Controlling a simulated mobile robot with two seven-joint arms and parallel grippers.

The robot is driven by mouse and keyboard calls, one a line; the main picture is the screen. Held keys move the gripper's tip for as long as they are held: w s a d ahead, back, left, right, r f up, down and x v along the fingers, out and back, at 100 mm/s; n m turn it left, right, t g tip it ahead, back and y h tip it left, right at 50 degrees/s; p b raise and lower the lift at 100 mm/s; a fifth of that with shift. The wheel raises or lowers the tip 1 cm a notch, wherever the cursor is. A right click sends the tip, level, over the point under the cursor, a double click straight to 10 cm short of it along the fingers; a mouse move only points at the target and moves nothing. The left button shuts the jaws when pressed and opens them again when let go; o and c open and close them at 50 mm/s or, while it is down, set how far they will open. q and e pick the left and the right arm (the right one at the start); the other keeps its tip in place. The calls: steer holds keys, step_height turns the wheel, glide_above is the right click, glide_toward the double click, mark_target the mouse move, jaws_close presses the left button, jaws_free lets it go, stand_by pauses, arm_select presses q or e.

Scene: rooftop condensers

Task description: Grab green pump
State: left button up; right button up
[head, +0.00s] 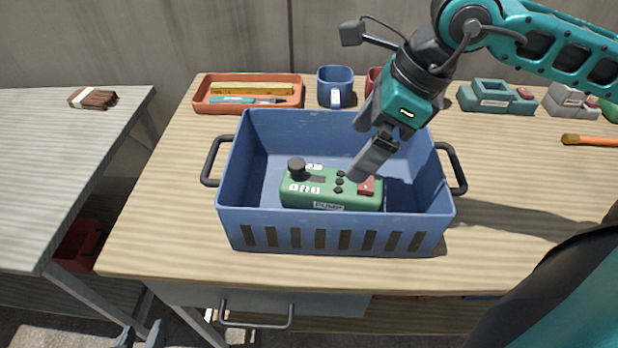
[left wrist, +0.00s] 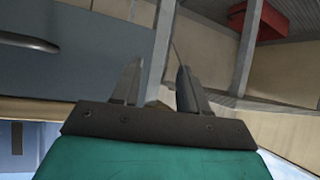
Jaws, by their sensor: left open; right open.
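The green pump (head: 310,195) lies in the blue crate (head: 335,220) on the wooden table. It has a black knob at its left, dark buttons, a red part at its right and a label reading PUMP. My right gripper (head: 356,152) is open and empty over the crate, pointing down and left. One fingertip overlaps the pump's upper right edge in the picture; I cannot tell whether it touches. My left gripper (head: 140,334) shows only as fingertips at the bottom left edge, low beside the table. In the left wrist view its fingers (left wrist: 156,82) are apart with nothing between them.
An orange tray (head: 200,102) with tools, a blue mug (head: 335,88) and a partly hidden red mug stand behind the crate. A teal device (head: 490,98), a grey device (head: 570,100) and an orange-handled tool (head: 595,141) lie right. A grey table (head: 60,160) stands left.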

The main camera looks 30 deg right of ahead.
mark_target(335, 181)
steer(key=shift+w+d+f, duration=0.15)
steer(key=shift+f, duration=0.05)
steer(key=b+x, duration=0.1)
steer(key=x, duration=0.6)
steer(key=shift+d+f, duration=0.1)
steer(key=x, duration=0.5)
steer(key=shift+w+d+f+b, duration=0.1)
steer(key=shift+d+f+b, duration=0.1)
steer(key=shift+d+b, duration=0.2)
steer(key=shift+r, duration=0.1)
steer(key=c, duration=1.4)
